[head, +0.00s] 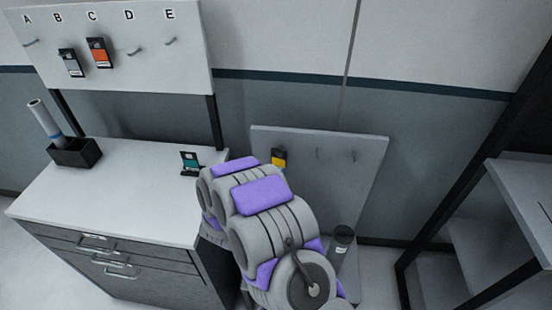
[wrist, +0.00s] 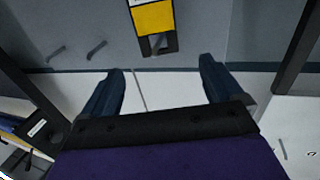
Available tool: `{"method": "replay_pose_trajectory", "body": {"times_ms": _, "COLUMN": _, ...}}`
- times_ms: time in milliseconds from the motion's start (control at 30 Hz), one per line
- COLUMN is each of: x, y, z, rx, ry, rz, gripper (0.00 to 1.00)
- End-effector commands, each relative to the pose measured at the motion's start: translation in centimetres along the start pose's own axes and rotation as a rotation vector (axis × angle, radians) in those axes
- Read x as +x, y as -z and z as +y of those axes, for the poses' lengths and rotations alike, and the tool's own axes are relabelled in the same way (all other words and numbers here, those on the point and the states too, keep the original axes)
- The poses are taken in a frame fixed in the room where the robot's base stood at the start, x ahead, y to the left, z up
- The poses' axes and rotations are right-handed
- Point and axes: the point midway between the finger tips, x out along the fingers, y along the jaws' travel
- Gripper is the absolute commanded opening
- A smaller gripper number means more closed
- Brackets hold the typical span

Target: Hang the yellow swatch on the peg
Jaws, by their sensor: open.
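The yellow swatch (head: 278,158), a black card with a yellow panel, hangs on a low grey board (head: 350,185) behind my arm. In the wrist view the yellow swatch (wrist: 153,18) is at the top middle, with a peg at the hole in its black end. My gripper (wrist: 163,82) is open and empty, its two dark blue fingers apart and short of the swatch. My arm hides the gripper in the head view. The upper board (head: 190,75) has pegs labelled A to E; peg A (head: 31,42), peg D (head: 134,51) and peg E (head: 170,41) are bare.
A grey swatch (head: 71,63) hangs under B and an orange swatch (head: 98,53) under C. A dark shelf frame (head: 480,230) stands at right.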

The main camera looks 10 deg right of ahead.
Motion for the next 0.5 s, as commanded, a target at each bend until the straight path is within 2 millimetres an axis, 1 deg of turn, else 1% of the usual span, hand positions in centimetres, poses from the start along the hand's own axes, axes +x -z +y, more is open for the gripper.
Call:
{"method": "replay_pose_trajectory", "body": {"times_ms": 33, "x": 1.1, "y": -0.1, "z": 0.1, "rx": 0.001, "ry": -0.004, "rz": 0.001, "gripper": 0.94}}
{"method": "replay_pose_trajectory", "body": {"times_ms": 100, "x": 2.3, "y": -0.1, "z": 0.2, "rx": 0.000, "ry": -0.005, "rz": 0.002, "gripper": 0.94}}
{"method": "replay_pose_trajectory", "body": {"times_ms": 300, "x": 5.5, "y": -0.1, "z": 0.1, "rx": 0.002, "ry": -0.003, "rz": 0.002, "gripper": 0.94}}
{"method": "replay_pose_trajectory", "body": {"times_ms": 500, "x": 7.3, "y": 0.0, "z": 0.1, "rx": 0.000, "ry": -0.002, "rz": 0.001, "gripper": 0.94}}
